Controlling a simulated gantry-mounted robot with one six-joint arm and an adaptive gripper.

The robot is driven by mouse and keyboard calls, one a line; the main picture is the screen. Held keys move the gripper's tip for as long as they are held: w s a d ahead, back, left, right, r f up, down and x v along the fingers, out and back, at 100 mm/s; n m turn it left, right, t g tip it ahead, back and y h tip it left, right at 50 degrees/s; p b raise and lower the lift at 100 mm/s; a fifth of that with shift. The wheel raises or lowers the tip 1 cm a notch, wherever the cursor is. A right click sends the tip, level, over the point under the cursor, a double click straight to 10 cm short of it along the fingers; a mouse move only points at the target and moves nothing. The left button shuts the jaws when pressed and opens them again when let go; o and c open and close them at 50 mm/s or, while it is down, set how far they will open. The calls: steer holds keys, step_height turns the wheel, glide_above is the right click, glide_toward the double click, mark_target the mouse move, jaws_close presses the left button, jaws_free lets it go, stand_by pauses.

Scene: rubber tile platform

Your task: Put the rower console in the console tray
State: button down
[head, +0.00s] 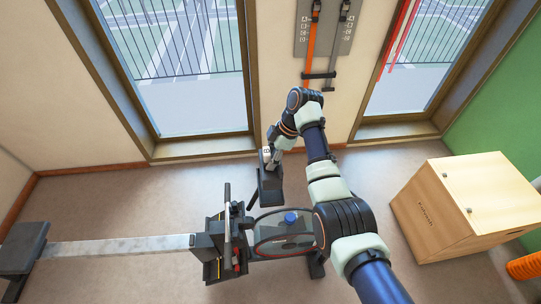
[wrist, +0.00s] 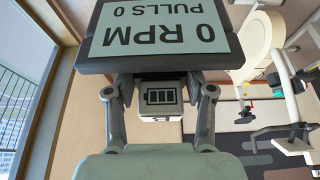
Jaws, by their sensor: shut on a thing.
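The rower console (head: 270,188) is a dark box held in the air beside the rowing machine, near the window wall. In the wrist view its pale screen (wrist: 158,27) reads "0 RPM" and "PULLS 0" upside down. My gripper (head: 267,162) is shut on the console; in the wrist view its two fingers (wrist: 158,88) stand either side of a pale part with a battery mark. A dark open holder (head: 212,268) with coloured items sits on the rower, left of the console and nearer the camera. I cannot tell for certain whether it is the console tray.
The rower's rail (head: 120,246) runs left to its seat end. Its flywheel housing (head: 283,232) carries a blue cap. A wooden box (head: 465,205) stands at the right, and an orange roll (head: 524,266) lies beside it. The floor between windows and rower is mostly clear.

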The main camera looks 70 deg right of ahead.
steer(key=shift+f+b, duration=1.4)
steer(key=shift+f, duration=1.25)
steer(key=shift+f+b, duration=0.75)
steer(key=shift+f, duration=0.65)
steer(key=shift+c, duration=1.6)
jaws_free()
steer(key=v, duration=1.2)
steer(key=shift+w+r, duration=0.1)
steer(key=shift+w, duration=0.05)
